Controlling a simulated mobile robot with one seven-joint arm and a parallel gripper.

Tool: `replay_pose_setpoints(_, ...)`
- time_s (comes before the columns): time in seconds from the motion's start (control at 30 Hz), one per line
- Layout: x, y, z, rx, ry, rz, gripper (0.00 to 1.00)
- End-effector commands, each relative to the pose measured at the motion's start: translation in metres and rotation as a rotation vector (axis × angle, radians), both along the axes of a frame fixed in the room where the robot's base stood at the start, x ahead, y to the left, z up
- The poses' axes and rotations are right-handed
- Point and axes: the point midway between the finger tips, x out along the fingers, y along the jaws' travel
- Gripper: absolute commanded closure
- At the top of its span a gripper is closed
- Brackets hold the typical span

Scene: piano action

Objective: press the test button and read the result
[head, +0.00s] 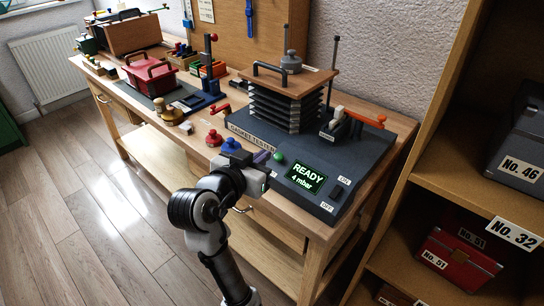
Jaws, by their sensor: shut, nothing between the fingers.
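The gasket tester (345,150) is a dark grey console on the right end of the workbench. Its screen (306,178) is lit green and reads "READY" and "4 mbar". A small green button (279,156) sits on the console just left of the screen. My gripper (268,163) is shut and empty, at the console's front left, close to the green button. Whether the fingers touch the console cannot be told. A bellows stack (284,108) with a wooden top and a handle stands at the back of the console.
Red (214,138) and blue (231,145) knobs stand on the bench left of the console. A red box (150,75) and small tools lie farther left. A shelf (440,180) with numbered cases closes off the right side. The wooden floor (80,190) at left is clear.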

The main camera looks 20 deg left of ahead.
Motion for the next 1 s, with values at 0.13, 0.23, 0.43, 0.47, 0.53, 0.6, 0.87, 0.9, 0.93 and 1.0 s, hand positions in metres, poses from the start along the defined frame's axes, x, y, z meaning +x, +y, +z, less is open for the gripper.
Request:
replay_pose_setpoints(0.13,0.03,-0.005,-0.006,-0.001,0.002,-0.004,1.0)
replay_pose_setpoints(0.23,0.039,-0.006,-0.022,-0.002,0.005,0.0,1.0)
replay_pose_setpoints(0.43,0.049,-0.007,-0.038,-0.001,0.002,-0.001,1.0)
replay_pose_setpoints(0.47,0.05,-0.007,-0.04,-0.001,0.001,0.0,1.0)
replay_pose_setpoints(0.53,0.051,-0.007,-0.041,-0.001,0.0,0.0,1.0)
replay_pose_setpoints(0.6,0.051,-0.007,-0.042,0.0,0.0,0.001,1.0)
replay_pose_setpoints(0.87,0.051,-0.007,-0.042,0.0,0.0,0.001,1.0)
replay_pose_setpoints(0.9,0.052,-0.007,-0.045,0.0,0.0,0.0,1.0)
replay_pose_setpoints(0.93,0.053,-0.008,-0.048,0.0,0.0,0.0,1.0)
replay_pose_setpoints(1.0,0.056,-0.008,-0.055,0.0,0.001,0.0,1.0)
